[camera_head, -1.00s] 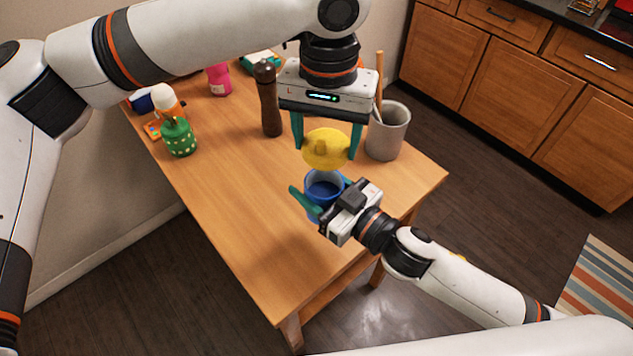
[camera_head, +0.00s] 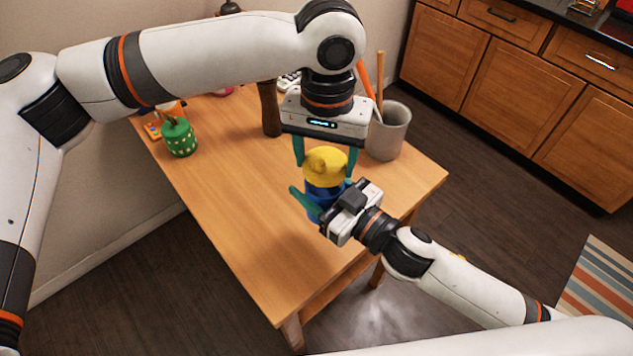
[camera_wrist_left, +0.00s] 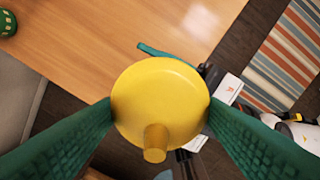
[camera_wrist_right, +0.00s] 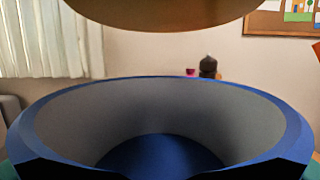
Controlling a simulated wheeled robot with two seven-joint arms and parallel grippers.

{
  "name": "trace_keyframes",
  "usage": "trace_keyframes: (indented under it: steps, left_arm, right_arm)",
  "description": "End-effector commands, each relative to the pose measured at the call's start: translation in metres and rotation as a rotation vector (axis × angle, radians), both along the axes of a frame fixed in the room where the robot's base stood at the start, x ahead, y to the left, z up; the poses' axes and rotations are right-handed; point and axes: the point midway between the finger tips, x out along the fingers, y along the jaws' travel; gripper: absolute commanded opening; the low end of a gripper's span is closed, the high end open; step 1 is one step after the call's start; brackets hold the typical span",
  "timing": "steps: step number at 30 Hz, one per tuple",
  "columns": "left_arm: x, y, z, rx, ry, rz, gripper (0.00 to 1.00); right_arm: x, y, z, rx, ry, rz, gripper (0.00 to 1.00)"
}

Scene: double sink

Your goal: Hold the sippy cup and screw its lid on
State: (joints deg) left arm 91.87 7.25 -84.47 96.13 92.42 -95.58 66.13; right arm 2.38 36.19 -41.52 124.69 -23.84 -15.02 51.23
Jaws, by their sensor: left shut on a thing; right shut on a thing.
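The yellow lid with its spout (camera_head: 325,165) is between the teal fingers of my left gripper (camera_head: 326,169), which is shut on it and points down. The lid also shows in the left wrist view (camera_wrist_left: 160,95). The blue sippy cup (camera_head: 322,191) is upright directly below the lid, held by my right gripper (camera_head: 319,188) from the side. In the right wrist view, the cup's open rim (camera_wrist_right: 155,82) and grey inside show, with the lid's underside (camera_wrist_right: 160,12) above and a gap between. The head view hides the rim behind the lid.
A grey crock (camera_head: 388,132) with utensils stands close to the right of my left gripper. A dark pepper mill (camera_head: 270,110) stands behind left, partly hidden by my left arm. A green container (camera_head: 179,138) is at the far left. The front of the wooden table (camera_head: 235,200) is clear.

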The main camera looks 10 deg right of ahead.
Motion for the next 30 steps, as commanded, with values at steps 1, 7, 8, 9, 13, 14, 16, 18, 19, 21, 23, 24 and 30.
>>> trace_keyframes:
  steps: [1, 7, 8, 9, 13, 14, 16, 18, 19, 21, 23, 24, 30]
  left_arm:
    - [0.000, 0.000, 0.000, 0.000, 0.000, 0.000, 0.42]
    - [-0.002, 0.000, 0.001, 0.001, -0.002, 0.000, 0.42]
    - [-0.002, 0.000, 0.001, 0.001, -0.002, 0.000, 0.42]
    - [-0.002, 0.000, 0.001, 0.001, -0.002, 0.000, 0.42]
    - [-0.002, 0.000, 0.001, 0.001, -0.002, 0.000, 0.42]
    - [-0.002, 0.000, 0.001, 0.001, -0.002, 0.000, 0.42]
    - [-0.001, 0.000, 0.001, 0.001, -0.002, 0.000, 0.42]
    - [-0.002, 0.000, 0.000, 0.001, -0.002, 0.000, 0.42]
    - [-0.002, 0.000, -0.001, 0.001, -0.002, 0.000, 0.42]
    - [-0.002, 0.000, -0.004, 0.002, -0.001, 0.000, 0.42]
    - [-0.002, 0.000, -0.008, 0.002, -0.001, 0.000, 0.42]
    - [-0.002, 0.000, -0.011, 0.002, -0.001, 0.000, 0.42]
    - [-0.001, 0.000, -0.017, 0.001, -0.002, 0.000, 0.42]
  right_arm:
    - [0.000, 0.000, 0.000, 0.000, 0.000, 0.000, 0.18]
    - [0.000, 0.000, 0.000, 0.000, 0.000, 0.000, 0.18]
    - [0.000, 0.000, 0.000, 0.000, 0.000, 0.000, 0.18]
    - [0.000, 0.000, 0.000, 0.000, 0.000, 0.000, 0.18]
    - [0.000, 0.000, 0.000, 0.000, 0.000, 0.000, 0.18]
    - [0.000, 0.000, 0.000, 0.000, 0.000, 0.000, 0.18]
    - [0.000, 0.000, 0.000, 0.000, 0.000, 0.000, 0.18]
    - [0.000, 0.000, 0.000, 0.000, 0.000, 0.000, 0.18]
    - [0.000, 0.000, 0.000, 0.000, 0.000, 0.000, 0.18]
    - [0.000, 0.000, 0.000, 0.000, 0.000, 0.000, 0.18]
    - [0.000, 0.000, 0.000, 0.000, 0.000, 0.000, 0.18]
    - [0.000, 0.000, 0.000, 0.000, 0.000, 0.000, 0.18]
    - [0.000, 0.000, 0.000, 0.000, 0.000, 0.000, 0.18]
